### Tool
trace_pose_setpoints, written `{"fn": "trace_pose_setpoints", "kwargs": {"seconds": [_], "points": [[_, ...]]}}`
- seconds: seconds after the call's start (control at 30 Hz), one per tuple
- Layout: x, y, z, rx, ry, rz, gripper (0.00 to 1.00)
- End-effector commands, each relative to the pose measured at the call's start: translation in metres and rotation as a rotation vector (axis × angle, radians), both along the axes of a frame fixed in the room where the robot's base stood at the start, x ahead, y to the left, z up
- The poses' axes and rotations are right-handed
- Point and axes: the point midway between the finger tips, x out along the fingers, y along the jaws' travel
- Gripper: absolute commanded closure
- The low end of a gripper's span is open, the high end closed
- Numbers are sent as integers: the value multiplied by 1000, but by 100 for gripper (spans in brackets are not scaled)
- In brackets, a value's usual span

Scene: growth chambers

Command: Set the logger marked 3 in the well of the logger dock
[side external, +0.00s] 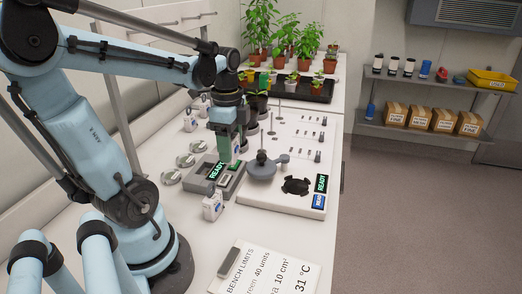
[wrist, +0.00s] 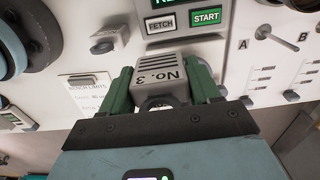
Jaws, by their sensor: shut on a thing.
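The logger marked No. 3 (wrist: 165,78) is a grey block with slots in its end, held between the two green fingers of my gripper (wrist: 160,92) in the wrist view. In the side view my gripper (side external: 226,152) points down over the grey unit with a green READY screen (side external: 216,170), which looks like the logger dock. The fingers hide most of the logger there. The dock's well is hidden or too small to make out, and I cannot tell whether the logger touches the dock.
A white logger-like block (side external: 212,206) stands in front of the grey unit. A white board (side external: 268,203) with a grey rotary fixture (side external: 263,168) lies to the right. Round metal dishes (side external: 171,177) lie to the left. FETCH (wrist: 160,24) and START (wrist: 206,18) buttons show beyond the logger.

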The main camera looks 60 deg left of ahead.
Motion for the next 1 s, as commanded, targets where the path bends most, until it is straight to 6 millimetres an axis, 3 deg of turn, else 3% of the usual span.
{"fn": "trace_pose_setpoints", "kwargs": {"seconds": [0.03, 0.2, 0.4, 0.67, 1.0], "points": [[-4, 18, -1, 0, 0, 12, 70], [-21, 63, -5, 0, 0, 4, 70], [-38, 95, -9, 0, 0, -6, 70], [-43, 103, -16, 0, 0, -12, 70], [-43, 103, -44, 1, -1, -11, 70]]}}
